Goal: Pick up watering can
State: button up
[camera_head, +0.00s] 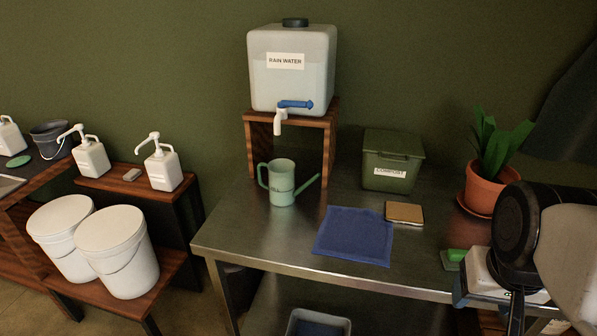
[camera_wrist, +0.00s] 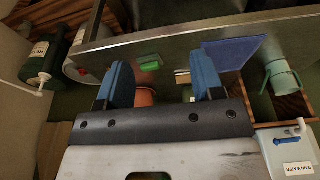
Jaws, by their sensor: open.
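The watering can (camera_head: 282,183) is light green, with a handle on its left and a spout pointing up to the right. It stands upright on the metal table, below and in front of the rain water tank (camera_head: 291,70) on its wooden stand. The can also shows at the right of the wrist view (camera_wrist: 280,78). My gripper (camera_wrist: 163,75) has its two blue fingers wide apart with nothing held between them. It is well away from the can; in the head view my arm is at the right edge and the fingertips cannot be made out.
A blue cloth (camera_head: 355,235) and a small tan-topped block (camera_head: 404,213) lie right of the can. A green compost bin (camera_head: 392,160) and a potted plant (camera_head: 482,193) stand behind. White buckets (camera_head: 118,252) and pump bottles (camera_head: 162,167) are at left. The table's front-left area is clear.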

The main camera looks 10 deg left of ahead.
jog(key=o, duration=0.7)
jog(key=w+a+f+n+y, duration=0.1)
jog(key=w+a+n, duration=0.1)
jog(key=w+a, duration=0.65)
jog(key=w+a+f+n, duration=0.15)
jog(key=w+a, duration=0.45)
jog(key=w, duration=0.6)
jog(key=w+a+f+n, duration=0.1)
jog(key=w+a+f, duration=0.2)
jog(key=a, duration=0.4)
jog(key=w+a+f+n+y, duration=0.1)
jog(key=w+a+f, duration=0.2)
jog(key=w+a, duration=0.2)
jog(key=w+a+f+n+t, duration=0.1)
jog(key=w+a, duration=0.3)
jog(key=a, duration=0.6)
jog(key=shift+w+a+f+y, duration=0.1)
jog(key=shift+w+f+y, duration=0.1)
jog(key=shift+f, duration=0.25)
jog(key=shift+w+f+y, duration=0.1)
jog(key=shift+f+y, duration=0.1)
jog(key=shift+f, duration=0.25)
